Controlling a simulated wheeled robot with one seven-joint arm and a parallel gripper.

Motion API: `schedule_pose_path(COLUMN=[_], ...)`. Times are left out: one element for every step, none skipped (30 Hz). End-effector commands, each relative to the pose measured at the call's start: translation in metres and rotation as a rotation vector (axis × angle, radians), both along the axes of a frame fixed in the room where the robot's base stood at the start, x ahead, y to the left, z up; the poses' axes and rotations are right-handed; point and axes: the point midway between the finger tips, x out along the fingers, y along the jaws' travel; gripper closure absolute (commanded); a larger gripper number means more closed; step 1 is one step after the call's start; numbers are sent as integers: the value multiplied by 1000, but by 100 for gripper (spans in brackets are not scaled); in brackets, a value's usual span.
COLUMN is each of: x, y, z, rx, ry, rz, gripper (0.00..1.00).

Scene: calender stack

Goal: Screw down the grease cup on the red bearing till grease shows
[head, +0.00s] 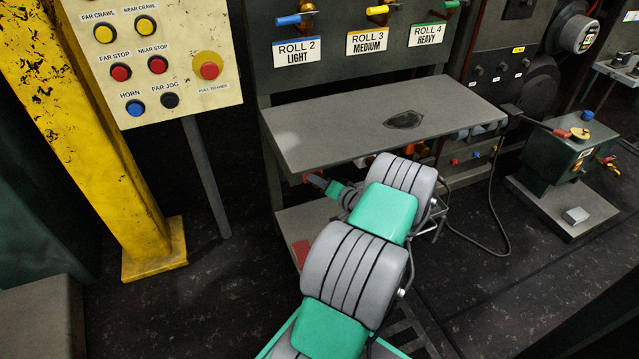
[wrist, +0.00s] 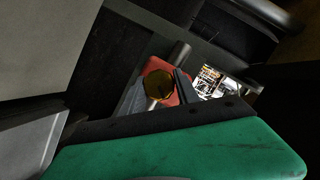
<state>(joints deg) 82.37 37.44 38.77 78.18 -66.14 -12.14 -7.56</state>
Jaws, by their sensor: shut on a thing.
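The brass grease cup (wrist: 158,86) shows in the wrist view as a round, many-sided cap against the red bearing (wrist: 178,72). My gripper (wrist: 163,92) is shut on the cup, with a finger on either side of it. In the head view my gripper (head: 317,181) reaches under the front edge of the grey shelf. A small bit of red shows there by the fingertips, but the cup cannot be made out. No grease can be made out in either view.
The grey shelf (head: 350,130) overhangs my gripper, with a dark patch on its top. A yellow post (head: 110,130) and a button panel (head: 150,60) stand at left. A green pump box (head: 556,160) with a cable stands at right. The dark floor (head: 500,290) at lower right is partly clear.

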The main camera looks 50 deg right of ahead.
Motion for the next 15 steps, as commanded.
schedule_pose_path(x=[0,0,0,0,0,0,0,0,0,0,0,0,0,0,0], y=[0,0,0,0,0,0,0,0,0,0,0,0,0,0,0], z=[-1,-1,-1,-1,-1,-1,-1,-1,-1,-1,-1,-1,-1,-1,-1], rx=[5,6,8,8,8,8,8,8,8,7,7,7,7,7,7], ry=[-1,-2,-3,-3,-3,-3,-3,-3,-3,-3,-3,-3,-3,-3,-3], rz=[0,0,0,0,0,0,0,0,0,0,0,0,0,0,0], gripper=[100,100,100,100,100,100,100,100,100,100,100,62,59,57,53])
